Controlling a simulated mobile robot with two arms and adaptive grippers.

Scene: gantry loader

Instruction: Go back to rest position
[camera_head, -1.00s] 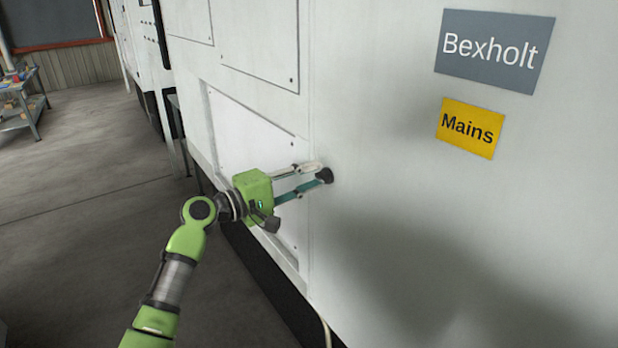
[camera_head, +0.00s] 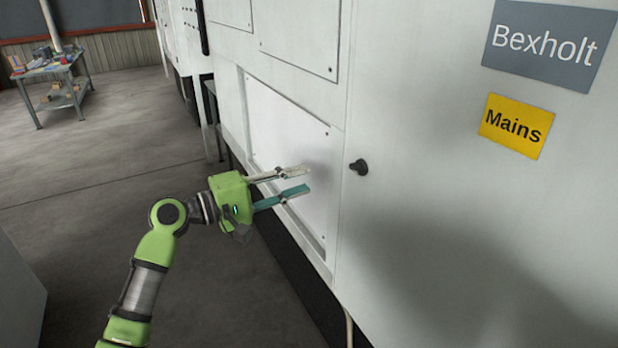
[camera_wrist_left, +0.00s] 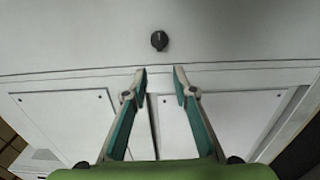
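My left gripper (camera_head: 308,181) is green with two slim fingers, and it is open and empty. It is in front of the white cabinet's lower panel, to the left of a black knob (camera_head: 359,167). The knob sits on the white cabinet (camera_head: 420,210), below and left of a yellow "Mains" label (camera_head: 516,125). In the left wrist view the knob (camera_wrist_left: 159,40) is beyond the parted fingertips (camera_wrist_left: 160,72), with a clear gap. My right gripper is not in view.
A grey "Bexholt" sign (camera_head: 549,44) is above the yellow label. A workbench with several items (camera_head: 52,72) stands at the far left. A grey box-like surface (camera_head: 18,295) is at the lower left. Open floor (camera_head: 100,180) lies left of the cabinet.

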